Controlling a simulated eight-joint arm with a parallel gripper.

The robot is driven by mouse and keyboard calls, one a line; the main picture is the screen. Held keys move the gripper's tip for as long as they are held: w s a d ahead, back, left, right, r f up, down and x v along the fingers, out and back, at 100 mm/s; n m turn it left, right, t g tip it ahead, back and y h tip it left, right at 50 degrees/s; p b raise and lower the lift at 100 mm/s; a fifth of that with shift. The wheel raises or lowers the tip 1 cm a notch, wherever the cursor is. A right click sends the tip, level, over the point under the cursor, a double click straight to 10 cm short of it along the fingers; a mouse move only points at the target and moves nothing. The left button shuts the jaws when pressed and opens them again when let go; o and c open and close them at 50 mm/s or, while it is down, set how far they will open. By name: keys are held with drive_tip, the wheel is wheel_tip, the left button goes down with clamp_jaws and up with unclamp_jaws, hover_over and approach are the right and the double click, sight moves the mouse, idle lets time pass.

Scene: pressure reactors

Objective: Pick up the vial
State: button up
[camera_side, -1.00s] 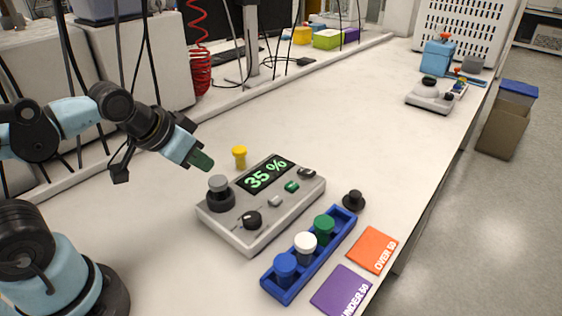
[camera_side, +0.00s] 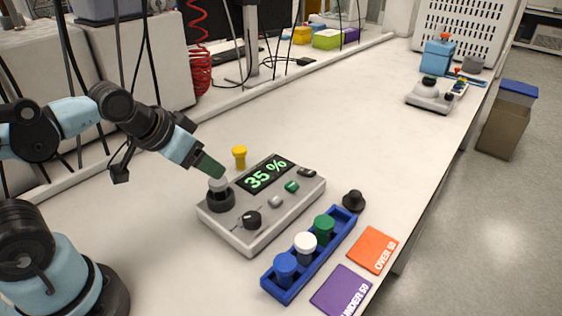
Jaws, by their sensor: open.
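My gripper (camera_side: 211,168), with dark green fingertips, is open. It is just above the grey cap (camera_side: 218,184) of what looks like a vial standing in the black round socket at the left end of the grey device (camera_side: 238,236). The fingertips overlap the cap's top edge in the picture; I cannot tell if they touch. The device's display reads 35 %. A blue rack (camera_side: 270,284) in front holds vials with a blue cap (camera_side: 286,266), a white cap (camera_side: 305,243) and a green cap (camera_side: 324,227). A yellow-capped piece (camera_side: 239,155) stands behind the device.
A black knob-like piece (camera_side: 353,200) stands right of the rack. An orange card (camera_side: 373,248) marked OVER 50 and a purple card (camera_side: 340,291) marked UNDER 50 lie near the table's edge. Another device (camera_side: 430,97) is farther back. The middle of the table is clear.

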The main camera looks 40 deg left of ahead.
sight(217, 181)
wheel_tip(217, 181, up, 5)
drive_tip(key=d+n+g, duration=0.1)
drive_tip(key=g, duration=0.4)
drive_tip(key=shift+n, duration=0.3)
drive_tip(key=f, duration=0.3)
drive_tip(key=w+f, duration=0.1)
drive_tip(key=f, duration=0.2)
drive_tip(key=shift+w+d+f, duration=0.1)
drive_tip(key=shift+w+f, duration=0.05)
drive_tip(key=shift+w+a+f, duration=0.1)
drive_tip(key=shift+w+f, duration=0.2)
drive_tip(key=shift+f, duration=0.6)
drive_tip(key=shift+w+a+f, duration=0.1)
drive_tip(key=shift+w+f, duration=0.15)
drive_tip(key=shift+f, duration=0.65)
drive_tip(key=shift+w+f, duration=0.1)
drive_tip(key=shift+f, duration=0.65)
drive_tip(key=c, duration=1.2)
